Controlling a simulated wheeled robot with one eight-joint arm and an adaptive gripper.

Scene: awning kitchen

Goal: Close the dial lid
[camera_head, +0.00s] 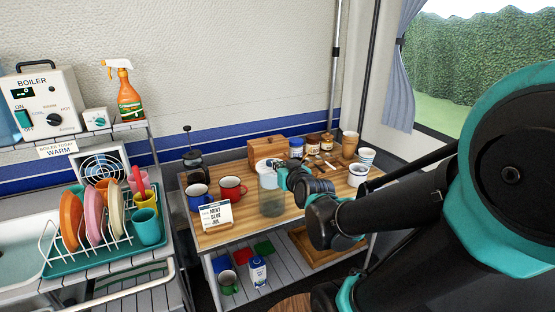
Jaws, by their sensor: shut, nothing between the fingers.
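A clear, greenish container (271,203) stands upright on the wooden tabletop near its front edge. A pale round piece that looks like its lid (265,165) shows at the top, seemingly tilted up at the back; the dial on it is too small to make out. My gripper (281,178) is at the right side of the container's top, close to the lid. It is shut with nothing in it. Whether it touches the lid or rim cannot be told, and my wrist hides part of the top's right side.
A red mug (232,189), a blue mug (198,198) and a menu card (216,215) stand to the left. A wooden box (267,147), jars (313,142) and cups (366,157) stand behind and to the right. A dish rack (100,232) is far left.

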